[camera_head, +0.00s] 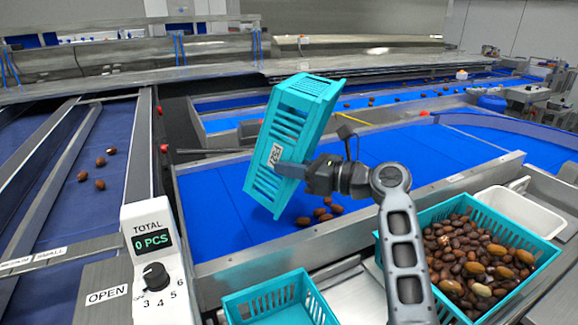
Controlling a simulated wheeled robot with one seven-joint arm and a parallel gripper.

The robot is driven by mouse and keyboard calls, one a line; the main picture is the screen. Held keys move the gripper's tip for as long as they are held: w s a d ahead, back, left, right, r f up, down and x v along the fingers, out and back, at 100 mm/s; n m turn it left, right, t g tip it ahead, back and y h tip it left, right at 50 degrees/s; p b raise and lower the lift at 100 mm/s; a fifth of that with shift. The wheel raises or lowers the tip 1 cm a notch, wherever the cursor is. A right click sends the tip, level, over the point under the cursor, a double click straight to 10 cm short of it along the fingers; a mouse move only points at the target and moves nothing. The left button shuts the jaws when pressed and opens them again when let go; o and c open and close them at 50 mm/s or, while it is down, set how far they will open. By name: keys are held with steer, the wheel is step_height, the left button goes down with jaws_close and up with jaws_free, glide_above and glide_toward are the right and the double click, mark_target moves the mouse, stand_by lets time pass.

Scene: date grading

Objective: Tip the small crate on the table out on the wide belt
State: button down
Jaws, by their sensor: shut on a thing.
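The small crate (292,143) is turquoise with slatted walls and a white label. My gripper (292,168) is shut on its side wall near the label and holds it in the air, steeply tilted, over the wide blue belt (215,200). The crate's lower end is close to the belt; I cannot tell whether it touches. Several brown dates (322,213) lie on the belt below and right of that lower end. The inside of the crate is hidden from this view.
A larger turquoise crate (384,262) full of dates stands at the lower right, with a white tub (513,212) behind it. Another turquoise crate (283,301) sits at the front. A counter box (152,262) reading 0 PCS stands left. Metal rails edge the belt.

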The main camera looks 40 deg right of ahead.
steer(key=shift+f+b, duration=0.3)
steer(key=shift+b, duration=1.5)
steer(key=shift+r+b, duration=0.1)
steer(key=shift+b, duration=0.5)
steer(key=shift+w+a+r+g+p, duration=0.3)
steer(key=shift+w+r+g+p, duration=0.25)
steer(key=shift+p, duration=0.3)
steer(key=w+a+r+n+g+h+p, duration=0.15)
steer(key=w+a+g+h+p, duration=0.35)
steer(key=w+g, duration=0.55)
steer(key=w+a+f+g+h+b, duration=0.2)
steer(key=w+f+g+h+b, duration=0.1)
steer(key=g, duration=0.4)
steer(key=shift+w+a+f+h+b, duration=0.2)
steer(key=shift+a+f+h+b, duration=0.1)
steer(key=shift+f+h+b, duration=0.5)
steer(key=shift+r+g, duration=0.15)
steer(key=shift+g, duration=0.25)
